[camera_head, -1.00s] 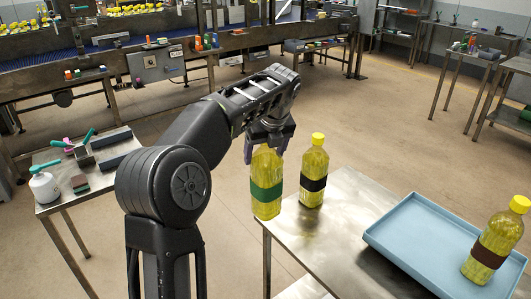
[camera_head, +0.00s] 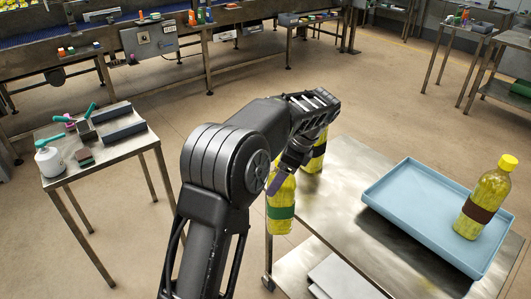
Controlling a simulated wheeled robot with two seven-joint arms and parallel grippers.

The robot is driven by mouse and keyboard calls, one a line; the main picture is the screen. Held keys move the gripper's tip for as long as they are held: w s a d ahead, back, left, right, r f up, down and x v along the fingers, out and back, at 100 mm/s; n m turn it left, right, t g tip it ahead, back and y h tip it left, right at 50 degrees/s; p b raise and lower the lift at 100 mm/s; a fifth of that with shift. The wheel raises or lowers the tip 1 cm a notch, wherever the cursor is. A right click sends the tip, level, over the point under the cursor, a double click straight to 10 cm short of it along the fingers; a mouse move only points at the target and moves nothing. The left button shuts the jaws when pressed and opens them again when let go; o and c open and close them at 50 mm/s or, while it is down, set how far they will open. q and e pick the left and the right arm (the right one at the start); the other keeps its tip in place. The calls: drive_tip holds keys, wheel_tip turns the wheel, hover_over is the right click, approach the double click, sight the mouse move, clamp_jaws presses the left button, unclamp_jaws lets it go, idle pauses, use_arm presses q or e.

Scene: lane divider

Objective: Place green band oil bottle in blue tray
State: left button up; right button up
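The green band oil bottle (camera_head: 281,220), with yellow oil, is upright at the left edge of the metal table. My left gripper (camera_head: 280,178) is shut on its upper part, and its cap is hidden. Whether the bottle's base touches anything is hard to tell. The blue tray (camera_head: 400,213) lies on the table to the right. A brown band oil bottle (camera_head: 481,202) stands in the right part of the tray. My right gripper is not in view.
A black band oil bottle (camera_head: 316,158) stands on the table (camera_head: 335,205) just behind my gripper, partly hidden by it. Bare tabletop lies between it and the tray. A small side table (camera_head: 105,155) with a white bottle and tools is at the left.

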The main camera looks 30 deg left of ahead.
use_arm(q)
drive_tip(key=s+d+f+n, duration=0.1)
drive_tip(key=s+d+f, duration=0.1)
drive_tip(key=d, duration=0.3)
drive_tip(key=s+d+f+n, duration=0.1)
drive_tip(key=s+d+f, duration=0.1)
drive_tip(key=d, duration=0.3)
drive_tip(key=s+d+f+n+g, duration=0.1)
drive_tip(key=s+d+f, duration=0.1)
drive_tip(key=d+f, duration=0.2)
drive_tip(key=shift+s+d+f+h, duration=0.15)
drive_tip(key=shift+d+h, duration=0.25)
drive_tip(key=shift+d, duration=0.4)
